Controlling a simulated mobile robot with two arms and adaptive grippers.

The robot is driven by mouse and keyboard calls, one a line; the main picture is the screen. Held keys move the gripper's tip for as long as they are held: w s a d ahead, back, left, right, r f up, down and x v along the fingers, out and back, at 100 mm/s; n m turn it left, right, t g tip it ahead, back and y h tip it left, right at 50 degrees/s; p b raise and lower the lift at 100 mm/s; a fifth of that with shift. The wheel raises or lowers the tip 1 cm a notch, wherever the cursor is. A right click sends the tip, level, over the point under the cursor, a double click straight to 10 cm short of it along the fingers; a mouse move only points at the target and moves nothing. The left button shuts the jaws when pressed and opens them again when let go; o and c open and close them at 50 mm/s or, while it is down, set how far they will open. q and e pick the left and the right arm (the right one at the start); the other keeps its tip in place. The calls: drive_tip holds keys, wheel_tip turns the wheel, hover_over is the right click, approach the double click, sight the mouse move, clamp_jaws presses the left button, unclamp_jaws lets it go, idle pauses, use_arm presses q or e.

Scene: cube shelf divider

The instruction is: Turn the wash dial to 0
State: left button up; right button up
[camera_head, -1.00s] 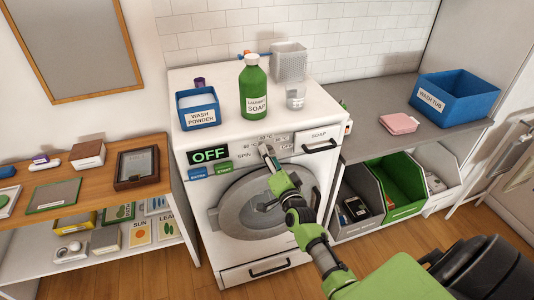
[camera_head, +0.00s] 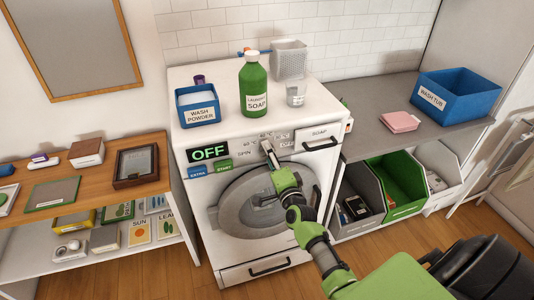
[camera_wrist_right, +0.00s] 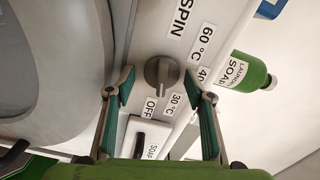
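The wash dial (camera_wrist_right: 161,73) is a grey round knob with a raised grip bar on the washing machine's white panel. Labels SPIN, 60 °C, a partly covered 40, 30 °C and OFF surround it; I see no 0. In the wrist view its bar lies roughly up and down the picture. My right gripper (camera_wrist_right: 158,86) is open, one fingertip on each side of the dial, apparently apart from it. In the head view my right gripper (camera_head: 267,147) covers the dial area. The machine's display (camera_head: 208,152) reads OFF. My left gripper is not in view.
On the machine (camera_head: 232,195) stand a blue wash powder box (camera_head: 198,107), a green laundry soap bottle (camera_head: 253,85), a glass (camera_head: 296,95) and a grey basket (camera_head: 289,60). The soap drawer (camera_head: 319,137) is beside the dial. A shelf and a counter flank the machine.

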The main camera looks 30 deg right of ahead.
drive_tip(key=shift+r+n+p, duration=0.2)
drive_tip(key=shift+n+p, duration=0.3)
drive_tip(key=shift+n, duration=1.1)
drive_tip(key=shift+f, duration=0.15)
